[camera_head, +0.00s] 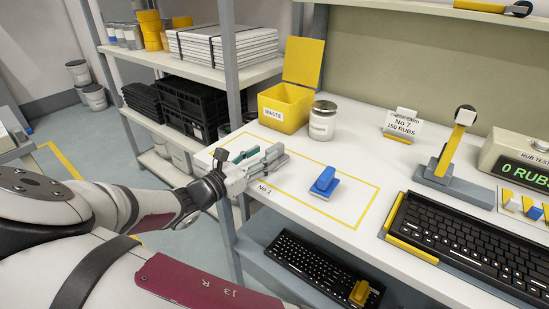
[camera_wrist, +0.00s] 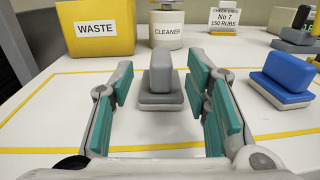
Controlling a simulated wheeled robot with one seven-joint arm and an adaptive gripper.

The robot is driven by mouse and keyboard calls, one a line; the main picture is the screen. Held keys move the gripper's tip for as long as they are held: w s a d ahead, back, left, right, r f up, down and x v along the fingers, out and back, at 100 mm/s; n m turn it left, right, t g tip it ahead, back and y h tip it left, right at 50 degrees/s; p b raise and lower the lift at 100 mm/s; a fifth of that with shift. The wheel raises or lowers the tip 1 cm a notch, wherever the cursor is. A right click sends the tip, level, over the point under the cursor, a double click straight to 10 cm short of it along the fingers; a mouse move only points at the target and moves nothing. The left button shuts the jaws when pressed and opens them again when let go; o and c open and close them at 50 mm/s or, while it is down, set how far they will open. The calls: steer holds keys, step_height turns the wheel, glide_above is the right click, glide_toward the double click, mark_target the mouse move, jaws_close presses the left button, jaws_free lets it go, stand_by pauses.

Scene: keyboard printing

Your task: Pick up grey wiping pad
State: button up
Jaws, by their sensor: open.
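The grey wiping pad (camera_wrist: 161,86) stands on the white bench inside a yellow-outlined area. It has a flat base and an upright block on top. In the wrist view it lies between and just beyond my open fingers (camera_wrist: 163,110), apart from both. In the head view my gripper (camera_head: 262,164) is low over the bench, and a grey shape at its tips looks like the pad (camera_head: 275,153), partly hidden by the fingers. I cannot tell its exact distance from the fingertips.
A blue pad (camera_head: 324,182) stands to the right in the same area. A yellow WASTE bin (camera_head: 285,107) and a CLEANER jar (camera_head: 322,121) stand behind. A keyboard (camera_head: 470,247) and a rub tester (camera_head: 519,160) occupy the right. Bench between the blue pad and jar is clear.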

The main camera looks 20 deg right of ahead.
mark_target(282, 144)
steer(key=shift+b+x, duration=0.5)
steer(key=shift+x, duration=2.25)
steer(key=shift+c, duration=0.3)
jaws_close()
